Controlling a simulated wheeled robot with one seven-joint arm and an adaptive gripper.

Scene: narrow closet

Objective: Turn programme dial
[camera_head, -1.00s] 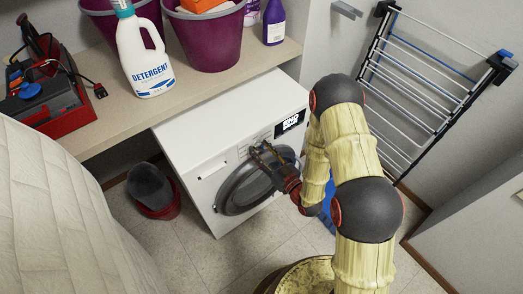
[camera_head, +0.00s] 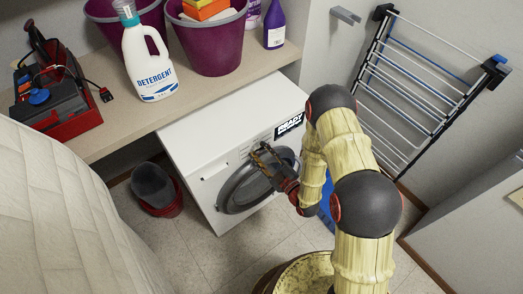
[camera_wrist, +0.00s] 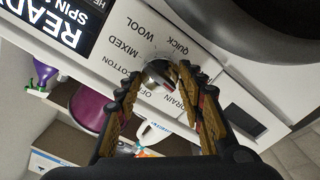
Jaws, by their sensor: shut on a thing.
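The programme dial (camera_wrist: 156,72) is a small round metallic knob on the washing machine's front panel. Labels around it read WOOL, MIXED, COTTON, DRAIN and QUICK; one more is partly hidden. My gripper (camera_wrist: 161,78) has a finger on each side of the dial and is shut on it; the fingers cover part of the knob and labels. In the head view my gripper (camera_head: 258,156) is at the panel, and the dial is too small to make out there. The washing machine (camera_head: 225,125) is white. Its display (camera_wrist: 60,20) reads READY, with SPIN below.
The round door (camera_head: 240,192) is below my gripper. A shelf (camera_head: 205,82) above holds a detergent bottle (camera_head: 145,55), purple buckets (camera_head: 215,42) and a red toolbox (camera_head: 70,120). A drying rack (camera_head: 415,90) leans at the right wall.

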